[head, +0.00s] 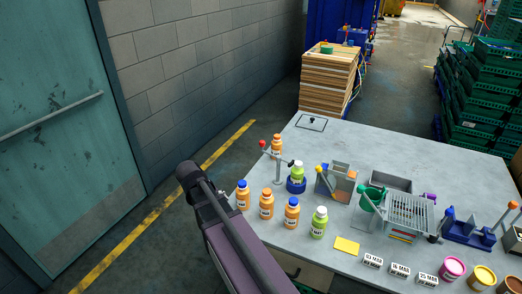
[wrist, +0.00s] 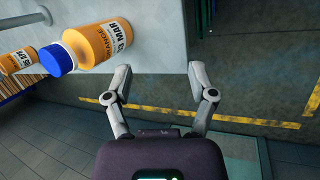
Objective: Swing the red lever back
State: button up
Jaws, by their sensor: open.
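The red lever, a grey arm with a red ball knob (head: 262,144), stands at the left back of the table in the head view. The lever does not show in the wrist view. My gripper (wrist: 163,76) is open in the wrist view, with nothing between its fingers. It is beside the table edge, apart from the lever. My arm hides part of the table's left side in the head view.
Orange bottles with blue or orange caps (head: 242,195) stand near the table's left edge; one shows close by in the wrist view (wrist: 110,45). Grey fixtures (head: 338,182), a rack and pots fill the right. A hatch (head: 311,123) lies at the back, with bare tabletop beside it.

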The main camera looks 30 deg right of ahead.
jog(key=w+d+n+g+h+b, duration=0.2)
jog(key=w+d+n+h+b, duration=0.35)
jog(key=w+d, duration=0.45)
jog(key=n+g+h+b, duration=0.2)
jog(key=n+h+b, duration=0.1)
jog(key=h+b, duration=0.3)
send_near(263, 143)
jog(key=w+a+f+p, duration=0.1)
jog(key=w+a+p, duration=0.1)
jog(key=a, duration=0.1)
jog(key=shift+a+f+h, duration=0.15)
jog(key=shift+f+h, duration=0.05)
jog(key=shift+h, duration=0.15)
jog(key=x, duration=1.3)
jog(key=shift+s+d+r, duration=0.1)
jog(key=shift+s+d, duration=0.2)
jog(key=shift+d, duration=0.05)
